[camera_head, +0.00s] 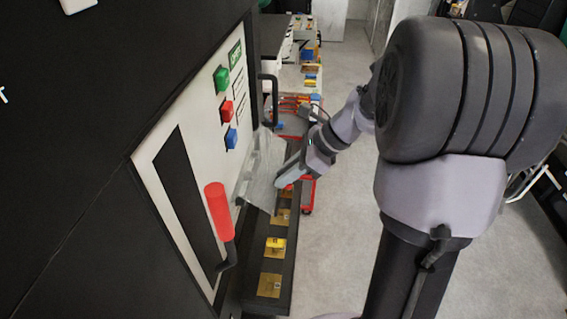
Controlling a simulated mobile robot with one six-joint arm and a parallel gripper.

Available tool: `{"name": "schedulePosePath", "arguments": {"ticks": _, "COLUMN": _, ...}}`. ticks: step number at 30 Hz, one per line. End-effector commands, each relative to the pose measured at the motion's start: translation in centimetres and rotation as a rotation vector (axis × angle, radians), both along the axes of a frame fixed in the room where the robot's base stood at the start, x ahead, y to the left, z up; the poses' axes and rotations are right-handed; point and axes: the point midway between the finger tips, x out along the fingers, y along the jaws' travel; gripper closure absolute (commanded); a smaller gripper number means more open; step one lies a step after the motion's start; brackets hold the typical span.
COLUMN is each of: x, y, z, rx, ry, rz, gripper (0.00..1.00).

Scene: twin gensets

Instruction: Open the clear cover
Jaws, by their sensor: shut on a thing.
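The clear cover (258,165) is a see-through panel on the white control panel (173,148), below the coloured buttons. It stands out from the panel face at an angle, tilted toward my arm. My gripper (283,181) is at the cover's outer right edge and is shut on it. The fingertips are small in view and partly hidden, so the exact grip is hard to see. What lies behind the cover is blurred by it.
A red-handled lever (219,211) stands out from the panel, left of the cover. Green (221,79), red (226,111) and blue (231,138) buttons sit above. A black handle (269,100) is beyond. A dark ledge with yellow plates (275,244) runs below.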

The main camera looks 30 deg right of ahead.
Motion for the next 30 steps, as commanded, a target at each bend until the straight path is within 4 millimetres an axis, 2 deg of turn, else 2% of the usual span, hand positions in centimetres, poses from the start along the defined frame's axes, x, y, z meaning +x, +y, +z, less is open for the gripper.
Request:
{"name": "schedulePosePath", "arguments": {"ticks": 1, "x": 0.1, "y": 0.2, "z": 1.7, "rx": -0.037, "ry": 0.023, "rz": 0.005, "gripper": 1.00}}
{"name": "schedulePosePath", "arguments": {"ticks": 13, "x": 0.9, "y": 1.3, "z": 5.2, "rx": -0.337, "ry": 0.237, "rz": 0.007, "gripper": 1.00}}
{"name": "schedulePosePath", "arguments": {"ticks": 30, "x": 2.3, "y": 3.1, "z": 7.5, "rx": -0.324, "ry": 0.234, "rz": 0.000, "gripper": 1.00}}
